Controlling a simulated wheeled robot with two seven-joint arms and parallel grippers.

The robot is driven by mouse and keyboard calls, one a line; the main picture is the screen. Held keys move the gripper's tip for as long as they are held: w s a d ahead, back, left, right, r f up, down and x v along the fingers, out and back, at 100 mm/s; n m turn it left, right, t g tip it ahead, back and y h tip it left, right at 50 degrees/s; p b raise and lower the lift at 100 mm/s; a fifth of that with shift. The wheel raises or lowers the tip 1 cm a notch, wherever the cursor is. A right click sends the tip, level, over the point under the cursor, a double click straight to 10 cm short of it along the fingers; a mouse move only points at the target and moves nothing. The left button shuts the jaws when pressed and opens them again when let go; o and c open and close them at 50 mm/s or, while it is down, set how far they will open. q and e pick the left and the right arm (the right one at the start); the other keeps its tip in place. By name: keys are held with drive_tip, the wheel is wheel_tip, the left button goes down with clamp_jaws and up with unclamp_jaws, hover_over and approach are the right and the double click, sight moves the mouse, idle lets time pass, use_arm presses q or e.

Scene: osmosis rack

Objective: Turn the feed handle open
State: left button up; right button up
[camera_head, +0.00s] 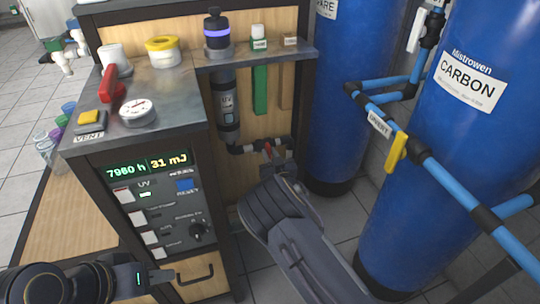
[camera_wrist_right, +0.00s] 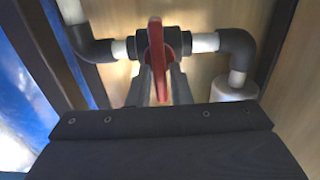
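The red feed handle (camera_wrist_right: 156,60) sits on a dark valve body in a horizontal pipe run, between white pipe pieces and dark elbows. In the right wrist view it points along the picture's vertical, across the pipe. It shows small in the head view (camera_head: 267,150), partly hidden by my right gripper. My right gripper (camera_wrist_right: 158,88) has one finger on each side of the handle, with narrow gaps visible, so it looks open around it. In the head view my right gripper (camera_head: 277,160) reaches down to the valve. My left gripper (camera_head: 160,277) is low at the left, before the cabinet; its fingers are unclear.
The control cabinet with its display (camera_head: 148,164) stands left of the valve. A shelf (camera_head: 255,55) with small containers is above. Another red handle (camera_head: 112,88) is on the cabinet top. Blue tanks (camera_head: 345,80) and a blue pipe with a yellow handle (camera_head: 397,152) are at right.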

clamp_jaws()
drive_tip(key=n+b, duration=0.5)
drive_tip(key=n, duration=0.1)
drive_tip(key=a+f+n+b, duration=0.1)
drive_tip(key=n+b, duration=0.4)
drive_tip(key=n, duration=0.1)
drive_tip(key=n+b, duration=0.5)
drive_tip(key=shift+s+a+f+n, duration=0.2)
drive_tip(key=shift+s+n, duration=0.05)
drive_tip(key=shift+n, duration=0.15)
idle(0.5)
drive_tip(key=shift+o, duration=2.1)
unclamp_jaws()
